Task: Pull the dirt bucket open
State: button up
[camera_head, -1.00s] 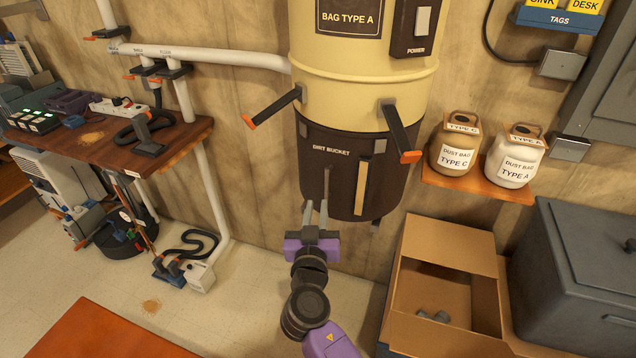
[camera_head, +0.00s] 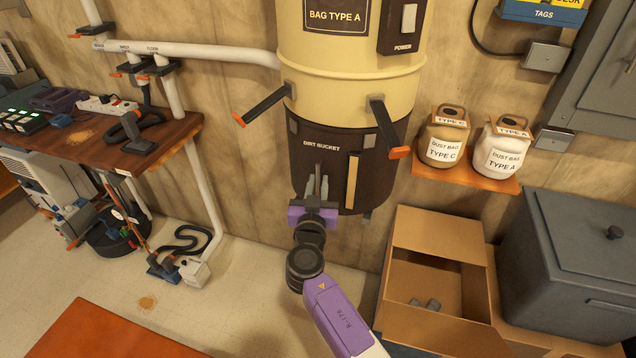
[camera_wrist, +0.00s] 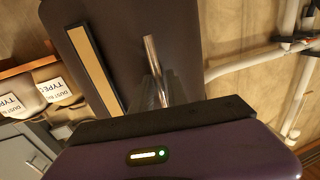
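The dirt bucket (camera_head: 330,190) is the dark brown lower drum under the cream vacuum body, upright against the wall, and it looks shut. A thin metal handle (camera_wrist: 152,58) stands out from its front; it shows small in the head view (camera_head: 317,170). My gripper (camera_head: 317,186) is in front of the lower bucket, its two fingers apart with the handle between them. In the wrist view the fingers (camera_wrist: 160,92) reach up on either side of the handle bar; contact is not clear. Two black latch levers with orange tips, left (camera_head: 262,108) and right (camera_head: 388,128), stick out from the drum.
A shelf with two dust bags (camera_head: 443,140) is to the right. An open cardboard box (camera_head: 435,235) and a grey chest (camera_head: 570,270) stand below it. A wooden bench (camera_head: 150,150) is at left. The floor left of the bucket is partly clear.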

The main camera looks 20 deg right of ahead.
grip_shut()
dwell(1.4)
